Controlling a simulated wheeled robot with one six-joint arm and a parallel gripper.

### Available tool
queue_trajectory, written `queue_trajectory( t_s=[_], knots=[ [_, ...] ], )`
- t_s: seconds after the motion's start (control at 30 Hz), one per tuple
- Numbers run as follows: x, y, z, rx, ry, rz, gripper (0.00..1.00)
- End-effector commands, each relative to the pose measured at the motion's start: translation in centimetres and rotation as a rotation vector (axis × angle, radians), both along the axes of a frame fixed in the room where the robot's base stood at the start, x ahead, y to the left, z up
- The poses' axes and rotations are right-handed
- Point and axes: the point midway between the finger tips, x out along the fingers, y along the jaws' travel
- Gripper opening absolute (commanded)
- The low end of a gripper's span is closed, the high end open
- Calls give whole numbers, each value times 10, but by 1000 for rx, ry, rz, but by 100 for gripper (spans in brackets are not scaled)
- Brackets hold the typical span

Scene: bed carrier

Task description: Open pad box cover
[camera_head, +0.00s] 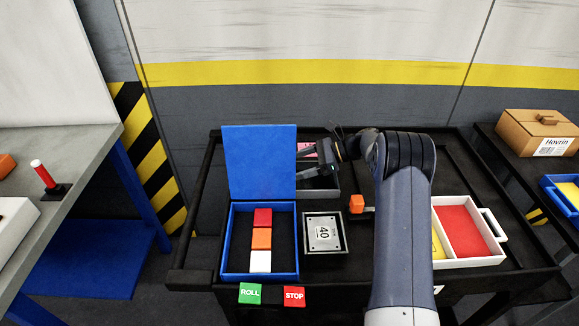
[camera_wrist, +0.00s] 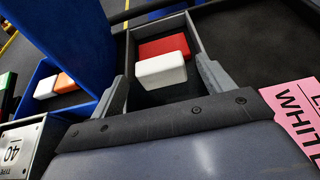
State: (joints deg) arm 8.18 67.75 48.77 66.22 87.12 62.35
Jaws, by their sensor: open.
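In the head view a blue box (camera_head: 226,262) holds red, orange and white blocks in a column. Its blue cover (camera_head: 258,160) stands upright at the back edge, so the box is open. The cover also shows at the left of the wrist view (camera_wrist: 68,38). My gripper (camera_head: 322,160) is open, just right of the cover. In the wrist view its fingers (camera_wrist: 163,72) are spread over a grey box (camera_wrist: 196,32) holding a red block (camera_wrist: 163,46) and a white block (camera_wrist: 160,70), with nothing between them. I cannot tell whether it touches the cover.
A metal box marked 40 (camera_head: 323,232) sits beside the blue box. A white case (camera_head: 470,263) with red and yellow pads is at right, partly behind my arm. Pink cards (camera_wrist: 292,112) lie beside the grey box.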

Motion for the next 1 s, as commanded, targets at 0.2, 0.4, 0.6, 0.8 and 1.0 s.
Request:
queue_trajectory(
  t_s=[0.2,0.4,0.6,0.8,1.0],
  knots=[
    [0,27,-11,1,2,0,76],
    [0,35,-14,0,1,0,76],
    [0,34,-15,0,1,0,76],
    [0,34,-14,0,1,0,60],
    [0,34,-14,0,1,0,44]
  ],
)
